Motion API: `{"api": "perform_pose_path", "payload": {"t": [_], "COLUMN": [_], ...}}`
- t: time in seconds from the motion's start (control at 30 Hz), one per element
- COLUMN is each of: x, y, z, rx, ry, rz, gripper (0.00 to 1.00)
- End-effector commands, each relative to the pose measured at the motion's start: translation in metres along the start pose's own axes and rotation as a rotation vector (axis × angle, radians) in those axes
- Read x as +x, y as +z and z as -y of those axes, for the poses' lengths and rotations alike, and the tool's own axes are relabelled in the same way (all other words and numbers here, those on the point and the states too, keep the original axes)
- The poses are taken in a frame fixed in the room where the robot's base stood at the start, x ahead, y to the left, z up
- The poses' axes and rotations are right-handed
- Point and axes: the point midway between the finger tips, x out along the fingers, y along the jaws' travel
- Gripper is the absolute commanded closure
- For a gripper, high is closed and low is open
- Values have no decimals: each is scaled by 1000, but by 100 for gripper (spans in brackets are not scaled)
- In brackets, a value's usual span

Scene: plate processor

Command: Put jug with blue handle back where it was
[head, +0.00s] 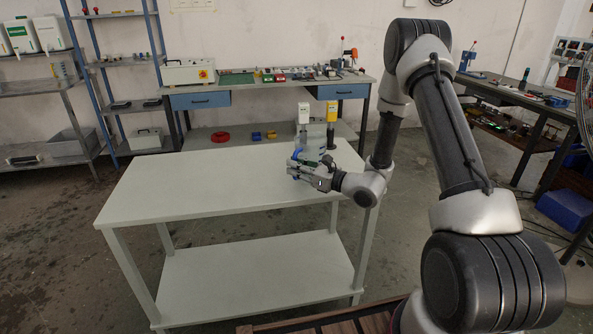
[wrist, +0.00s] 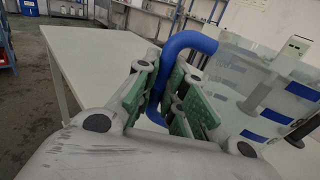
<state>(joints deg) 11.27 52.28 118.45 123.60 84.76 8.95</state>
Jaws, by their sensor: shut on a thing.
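The jug with the blue handle (wrist: 192,42) is at the right of the wrist view; its pale translucent body (wrist: 236,72) stretches right from the handle. My gripper (wrist: 168,100) is shut on the handle, which passes between its green finger pads. In the head view, my gripper (head: 300,167) is at the right part of the white table (head: 190,195). The jug's pale body (head: 316,142) shows just behind it, partly hidden. I cannot tell whether the jug's base touches the table.
A white-topped upright device (head: 303,113) and a yellow one (head: 332,111) stand close by the jug. The left and middle of the white table are clear. A workbench (head: 270,83) with blue drawers stands behind, and metal shelves (head: 38,88) stand at the left.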

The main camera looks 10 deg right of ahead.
Motion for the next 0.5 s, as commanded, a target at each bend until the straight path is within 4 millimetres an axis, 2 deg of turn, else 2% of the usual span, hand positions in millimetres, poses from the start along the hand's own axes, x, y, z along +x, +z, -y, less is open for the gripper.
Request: {"api": "perform_pose_path", "payload": {"t": [0.1, 0.47, 0.5], "x": [0, 0, 0], "y": [-9, -12, -12], "z": [0, 0, 0], "rx": [-1, -1, -1], "ry": [0, -1, -1], "rz": [1, 1, 1], "gripper": [100, 100, 81]}}
